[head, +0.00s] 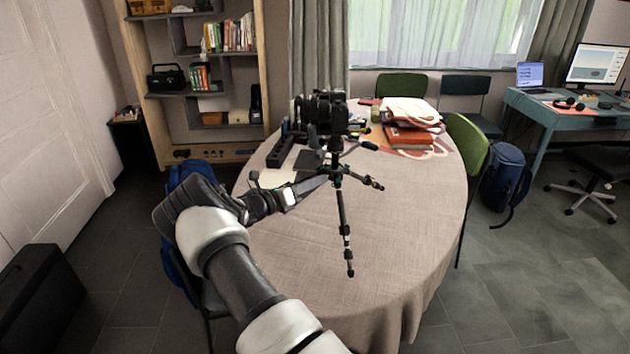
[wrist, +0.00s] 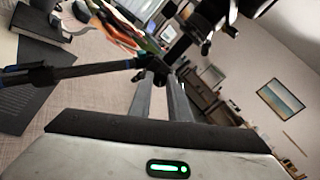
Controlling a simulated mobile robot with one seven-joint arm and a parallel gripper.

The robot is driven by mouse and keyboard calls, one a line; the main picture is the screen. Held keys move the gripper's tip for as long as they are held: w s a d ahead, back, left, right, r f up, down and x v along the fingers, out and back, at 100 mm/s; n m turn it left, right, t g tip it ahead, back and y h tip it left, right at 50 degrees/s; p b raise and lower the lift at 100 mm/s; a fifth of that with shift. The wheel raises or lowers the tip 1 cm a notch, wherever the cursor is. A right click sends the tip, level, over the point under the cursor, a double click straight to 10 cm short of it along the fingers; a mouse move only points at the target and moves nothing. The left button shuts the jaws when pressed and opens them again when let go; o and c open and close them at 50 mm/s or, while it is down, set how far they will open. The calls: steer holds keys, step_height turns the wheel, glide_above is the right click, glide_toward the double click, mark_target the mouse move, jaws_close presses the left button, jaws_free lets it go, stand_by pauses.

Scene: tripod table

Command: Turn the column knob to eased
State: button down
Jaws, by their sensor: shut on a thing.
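A black camera (head: 318,112) sits on top of a small black tripod (head: 342,215) on the round table (head: 300,270). One leg reaches forward to the right of my arm. My gripper (head: 322,178) comes in from the left at the tripod's middle, below the camera. The wrist view shows its two fingers (wrist: 163,77) close together at the tripod's hub, shut on a small part there. This looks like the column knob, but the fingers hide most of it. Its setting cannot be read. A tripod leg (wrist: 75,73) runs left from the hub in the wrist view.
A black case (head: 280,150) and dark papers (head: 309,161) lie behind my gripper. The front and right of the table are clear. A green chair (head: 468,150) stands at the right edge.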

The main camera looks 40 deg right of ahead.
steer(key=shift+n, duration=0.9)
steer(key=c, duration=1.6)
jaws_free()
steer(key=shift+c, duration=0.2)
steer(key=a, duration=1.7)
steer(key=shift+s+a+p, duration=0.2)
steer(key=shift+s+p, duration=0.15)
steer(key=shift+s, duration=0.05)
